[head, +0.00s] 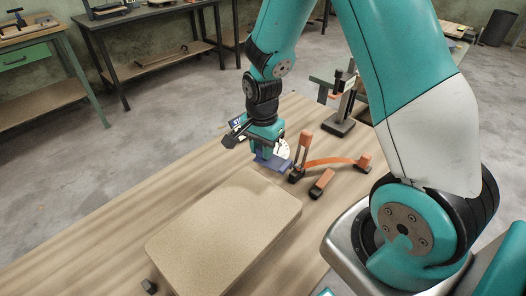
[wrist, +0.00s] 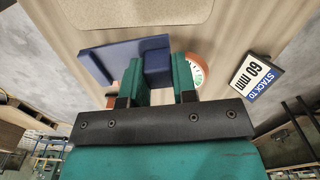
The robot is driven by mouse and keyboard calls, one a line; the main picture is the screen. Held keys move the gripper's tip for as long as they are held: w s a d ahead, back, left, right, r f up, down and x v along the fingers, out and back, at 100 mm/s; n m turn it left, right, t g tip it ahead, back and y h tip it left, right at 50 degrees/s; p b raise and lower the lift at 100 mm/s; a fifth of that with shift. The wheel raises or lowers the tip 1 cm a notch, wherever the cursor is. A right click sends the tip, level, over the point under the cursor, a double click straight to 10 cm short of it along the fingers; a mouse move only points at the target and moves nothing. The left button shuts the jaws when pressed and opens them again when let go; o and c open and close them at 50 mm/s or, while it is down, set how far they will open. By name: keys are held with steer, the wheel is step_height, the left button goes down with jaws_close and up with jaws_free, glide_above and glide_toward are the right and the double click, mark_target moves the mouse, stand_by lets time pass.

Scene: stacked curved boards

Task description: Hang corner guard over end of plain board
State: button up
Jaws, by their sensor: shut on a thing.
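My gripper (head: 268,152) is shut on a blue corner guard (head: 273,163). In the wrist view, one blue part of the guard (wrist: 157,60) sits between the two teal fingers, and a wider blue plate extends to the left of them. The plain board (head: 225,230) is tan with rounded corners and lies on the wooden table. The guard's underside is hidden.
A round white-and-green dial (head: 283,148) stands right behind the guard. A "STACK TO 60 mm" sign (wrist: 258,75) stands nearby. A small dark block (head: 150,286) is at the board's near left. The table's left side is clear.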

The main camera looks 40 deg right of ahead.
mark_target(263, 179)
steer(key=shift+d+m, duration=0.1)
steer(key=shift+m, duration=0.7)
steer(key=shift+r, duration=0.1)
steer(key=shift+f+b, duration=2.5)
steer(key=shift+f, duration=1.6)
steer(key=shift+f+b, duration=0.3)
steer(key=shift+f, duration=0.25)
steer(key=o, duration=1)
steer(key=shift+r, duration=0.1)
